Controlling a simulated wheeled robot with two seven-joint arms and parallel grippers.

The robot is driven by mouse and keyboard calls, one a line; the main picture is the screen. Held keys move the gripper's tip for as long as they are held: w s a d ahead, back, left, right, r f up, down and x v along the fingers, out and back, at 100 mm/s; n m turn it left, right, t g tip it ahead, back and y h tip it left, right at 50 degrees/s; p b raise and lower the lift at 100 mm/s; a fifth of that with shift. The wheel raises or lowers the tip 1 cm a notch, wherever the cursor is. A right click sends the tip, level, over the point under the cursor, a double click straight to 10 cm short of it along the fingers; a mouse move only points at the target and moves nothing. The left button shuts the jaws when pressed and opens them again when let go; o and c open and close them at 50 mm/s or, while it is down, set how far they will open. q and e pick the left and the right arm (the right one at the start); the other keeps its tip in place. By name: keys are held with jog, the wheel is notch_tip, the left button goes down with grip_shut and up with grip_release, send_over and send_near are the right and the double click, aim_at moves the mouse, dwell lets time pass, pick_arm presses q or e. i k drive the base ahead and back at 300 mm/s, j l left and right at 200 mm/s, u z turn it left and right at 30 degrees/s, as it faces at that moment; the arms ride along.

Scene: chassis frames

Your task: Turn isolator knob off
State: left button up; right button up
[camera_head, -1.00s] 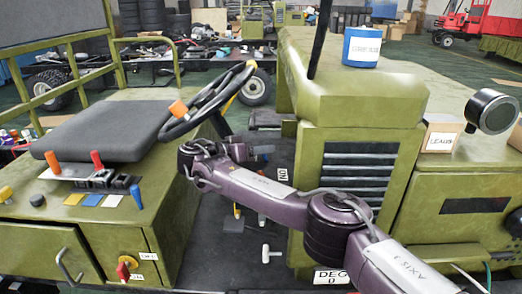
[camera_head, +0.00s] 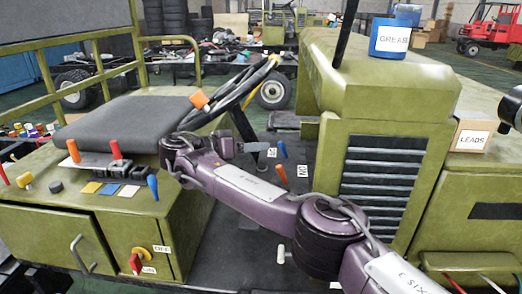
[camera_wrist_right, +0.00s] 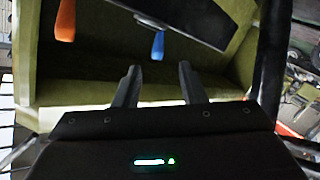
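The isolator knob (camera_head: 136,263) is small and red, on a yellow plate at the lower right of the olive cabinet front. An OFF label (camera_head: 162,249) is at its upper right and an ON label (camera_head: 149,270) at its lower right. I cannot tell its exact setting. My right arm crosses from the lower right, and its gripper (camera_head: 255,148) is near the steering wheel, well above and right of the knob. In the right wrist view its two dark fingers (camera_wrist_right: 159,87) are apart, with nothing between them. The knob is not visible there. My left gripper is not in view.
A black seat (camera_head: 125,124) and steering wheel (camera_head: 232,95) are above the cabinet. Orange, red and blue levers (camera_head: 152,187) rise from its top. A drawer handle (camera_head: 80,254) is left of the knob.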

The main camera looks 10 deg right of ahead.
aim_at(135, 260)
jog(key=k+j, duration=0.8)
jog(key=j, duration=0.15)
